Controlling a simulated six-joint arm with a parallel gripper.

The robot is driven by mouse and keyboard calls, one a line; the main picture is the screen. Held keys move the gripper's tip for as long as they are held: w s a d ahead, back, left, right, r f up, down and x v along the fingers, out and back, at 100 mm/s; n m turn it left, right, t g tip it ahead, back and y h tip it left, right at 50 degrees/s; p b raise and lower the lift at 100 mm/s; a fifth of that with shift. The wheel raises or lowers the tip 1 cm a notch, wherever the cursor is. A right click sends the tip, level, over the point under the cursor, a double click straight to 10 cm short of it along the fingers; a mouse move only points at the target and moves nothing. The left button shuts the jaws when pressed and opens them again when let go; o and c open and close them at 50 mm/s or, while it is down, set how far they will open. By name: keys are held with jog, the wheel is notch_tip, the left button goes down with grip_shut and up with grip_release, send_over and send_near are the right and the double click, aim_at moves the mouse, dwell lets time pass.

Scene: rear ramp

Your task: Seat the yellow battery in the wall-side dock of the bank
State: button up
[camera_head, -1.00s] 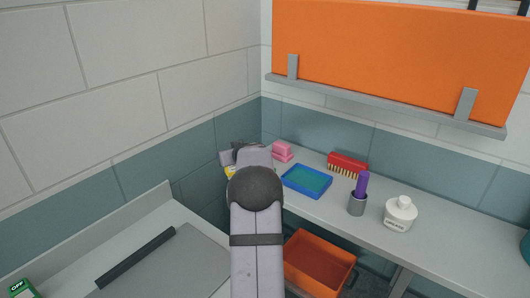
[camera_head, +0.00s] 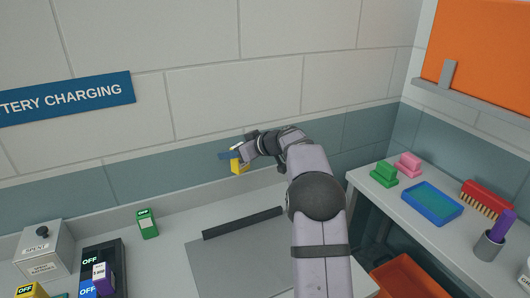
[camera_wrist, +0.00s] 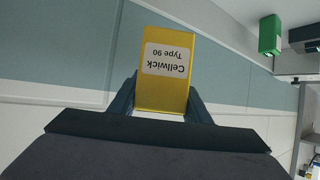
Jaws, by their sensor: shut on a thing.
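The yellow battery (camera_head: 238,161) is held in my gripper (camera_head: 240,154) in the head view, up near the tiled wall and above the bench. In the wrist view the same battery (camera_wrist: 165,75) sits between both fingers, its white "Cellwick Type 90" label upside down. My gripper (camera_wrist: 160,108) is shut on it. The dark bank (camera_head: 117,252) stands on the bench at the lower left, with "OFF" markings. A purple battery (camera_head: 102,277) stands at the bank. The bank is cut off by the frame's bottom edge, and its dock openings are not clear. The gripper is well right of the bank.
A green "OFF" block (camera_head: 147,223) stands between gripper and bank. A grey "SPENT" box (camera_head: 44,249) is at far left; a yellow "OFF" item (camera_head: 28,290) is below it. A dark bar (camera_head: 242,223) lies on the bench. The side shelf (camera_head: 395,218) holds a blue tray (camera_head: 432,204).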

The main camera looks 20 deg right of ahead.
jog(key=s+a+f+n+g+y+p, duration=0.1)
jog(key=s+a+f+n+g+y, duration=0.1)
jog(key=a, duration=1.3)
jog(key=s+a+f+n+g+y+p, duration=0.1)
jog(key=s+a+n+g, duration=0.3)
jog(key=a, duration=1.2)
jog(key=s+a+f+n+g+y+p, duration=0.1)
jog(key=s+a+n+g+y, duration=0.3)
jog(key=a, duration=1.2)
jog(key=f+n+g, duration=0.1)
jog(key=n, duration=0.2)
jog(key=shift+f, duration=0.3)
jog(key=shift+f+b, duration=0.1)
jog(key=shift+b, duration=0.2)
notch_tip(320, 180, down, 6)
jog(key=b, duration=0.5)
jog(key=shift+r+b, duration=0.2)
jog(key=shift+b, duration=0.1)
jog(key=shift+b, duration=0.65)
